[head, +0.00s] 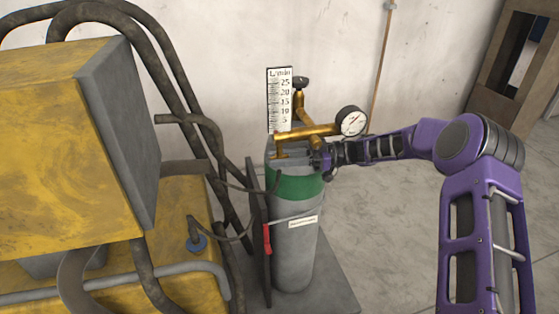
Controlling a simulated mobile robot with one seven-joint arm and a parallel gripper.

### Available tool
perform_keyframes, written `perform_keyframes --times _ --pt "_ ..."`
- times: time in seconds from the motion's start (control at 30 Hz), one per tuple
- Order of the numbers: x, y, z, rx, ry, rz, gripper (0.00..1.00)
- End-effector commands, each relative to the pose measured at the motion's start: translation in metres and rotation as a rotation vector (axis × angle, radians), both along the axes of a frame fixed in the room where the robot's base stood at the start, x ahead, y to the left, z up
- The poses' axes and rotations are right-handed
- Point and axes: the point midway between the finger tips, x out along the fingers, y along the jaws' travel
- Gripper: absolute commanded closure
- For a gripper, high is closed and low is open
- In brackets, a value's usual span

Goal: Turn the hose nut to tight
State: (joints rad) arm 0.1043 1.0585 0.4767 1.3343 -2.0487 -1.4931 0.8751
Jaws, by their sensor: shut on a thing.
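A gas cylinder (294,240), grey with a green band, stands upright at the middle of the head view. A brass regulator (305,131) with a round white gauge (352,121) sits on its top. My gripper (319,158) reaches in from the right, low beside the regulator at the cylinder's top. It is shut on a small dark fitting there, which seems to be the hose nut. The fingers mostly cover it, so its shape and how far it is turned cannot be made out.
A flow scale (279,98) marked L/min stands behind the regulator. A yellow machine (62,155) with dark hoses (165,75) fills the left. A red clip (267,239) hangs on the cylinder's left side. The floor at right is open; a brown cabinet (513,58) stands at the back.

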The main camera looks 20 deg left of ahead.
Motion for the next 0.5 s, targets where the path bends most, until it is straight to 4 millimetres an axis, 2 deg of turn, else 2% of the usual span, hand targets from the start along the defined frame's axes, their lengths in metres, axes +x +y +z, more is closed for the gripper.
perform_keyframes --times 0.2,0.5 --pt "0.0009 0.0004 0.0001 -0.002 -0.003 0.085 1.0" --pt "0.0006 -0.0004 0.0011 -0.002 -0.002 0.093 1.0"
